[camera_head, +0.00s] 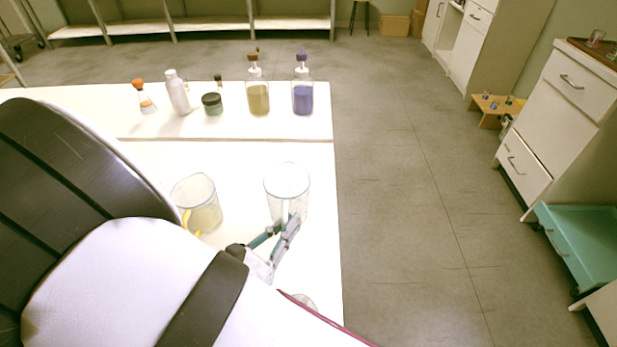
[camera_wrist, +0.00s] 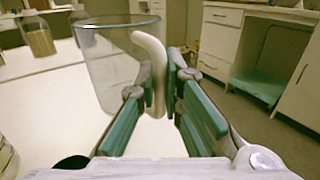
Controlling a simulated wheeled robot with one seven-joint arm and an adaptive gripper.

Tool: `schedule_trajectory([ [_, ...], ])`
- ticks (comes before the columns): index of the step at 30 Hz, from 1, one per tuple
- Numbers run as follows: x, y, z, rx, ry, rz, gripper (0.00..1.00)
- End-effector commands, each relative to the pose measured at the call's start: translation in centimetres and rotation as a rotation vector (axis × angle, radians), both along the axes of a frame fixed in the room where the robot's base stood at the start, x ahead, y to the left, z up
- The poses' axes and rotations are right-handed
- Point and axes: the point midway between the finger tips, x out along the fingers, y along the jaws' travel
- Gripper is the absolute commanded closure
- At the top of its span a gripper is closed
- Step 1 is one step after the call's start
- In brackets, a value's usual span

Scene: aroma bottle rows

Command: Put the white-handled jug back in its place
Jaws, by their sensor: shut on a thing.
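The white-handled jug (camera_head: 287,183) is a clear, empty-looking vessel near the right edge of the white table. In the wrist view the jug (camera_wrist: 110,70) fills the upper left, upright, with its curved white handle (camera_wrist: 150,50) facing me. My gripper (camera_head: 284,231) is at the near side of the jug. In the wrist view my gripper (camera_wrist: 164,92) is shut on the white handle, with its green-padded fingers either side of it. Whether the jug's base touches the table is hard to tell.
A clear jug with a yellow handle (camera_head: 203,208) stands just left. A raised shelf (camera_head: 230,130) at the back holds an amber pump bottle (camera_head: 258,98), a purple pump bottle (camera_head: 302,97), a white bottle (camera_head: 178,93), a dark-lidded jar (camera_head: 212,104) and an orange-topped flask (camera_head: 144,98).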

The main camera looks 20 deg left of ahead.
Motion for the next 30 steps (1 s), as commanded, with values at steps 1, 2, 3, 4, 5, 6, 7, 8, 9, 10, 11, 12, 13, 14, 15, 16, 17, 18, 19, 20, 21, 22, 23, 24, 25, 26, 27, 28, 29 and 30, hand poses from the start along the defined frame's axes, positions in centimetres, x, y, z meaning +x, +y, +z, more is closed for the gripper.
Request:
schedule_trajectory([
  [1,0.0,0.0,-0.5,-0.001,-0.001,0.000,1.00],
  [2,0.0,0.0,-0.8,-0.002,0.000,0.000,1.00],
  [3,0.0,0.0,-1.4,-0.003,0.000,0.000,1.00],
  [4,0.0,0.0,-1.8,-0.003,0.000,0.000,1.00],
  [5,0.0,0.0,-2.2,-0.004,0.000,0.001,1.00],
  [6,0.0,0.0,-2.8,-0.004,0.000,0.001,1.00],
  [7,0.0,0.0,-3.1,-0.003,0.000,0.001,1.00],
  [8,0.0,0.0,-3.3,-0.002,0.000,0.001,1.00],
  [9,0.0,0.0,-3.5,-0.001,-0.001,0.000,1.00],
  [10,0.0,0.0,-3.5,-0.001,-0.001,0.000,1.00],
  [11,0.0,0.0,-3.5,0.000,-0.001,0.000,1.00],
  [12,0.0,0.0,-3.4,0.000,-0.001,0.000,1.00],
  [13,0.0,0.0,-3.4,0.000,-0.001,0.000,1.00],
  [14,0.0,0.0,-3.4,0.000,-0.001,0.000,1.00],
  [15,0.0,0.0,-3.4,0.000,-0.001,0.000,1.00],
  [16,0.0,0.0,-3.4,0.000,-0.001,0.000,1.00],
  [17,0.0,0.0,-3.5,0.000,-0.001,0.000,1.00],
  [18,0.0,0.0,-3.6,-0.001,-0.001,0.000,1.00],
  [19,0.0,0.0,-3.7,-0.001,-0.001,0.000,1.00],
  [20,0.0,0.0,-3.8,-0.001,-0.001,0.000,1.00],
  [21,0.0,0.0,-3.7,-0.001,0.000,0.000,0.83],
  [22,0.0,0.0,-3.7,-0.001,0.000,0.000,0.76],
  [23,0.0,0.0,-3.7,-0.001,0.000,0.000,0.72],
  [24,0.0,0.0,-3.7,-0.001,0.000,0.000,0.72],
  [25,0.0,0.0,-3.7,-0.001,0.000,0.000,0.72],
  [26,0.0,0.0,-3.7,-0.001,0.000,0.000,0.72],
  [27,0.0,0.0,-3.7,-0.001,0.000,0.000,0.72],
  [28,0.0,0.0,-3.7,-0.001,0.000,0.000,0.72],
  [29,0.0,0.0,-3.7,-0.001,0.000,0.000,0.72],
  [30,0.0,0.0,-3.7,-0.001,0.000,0.000,0.72],
])
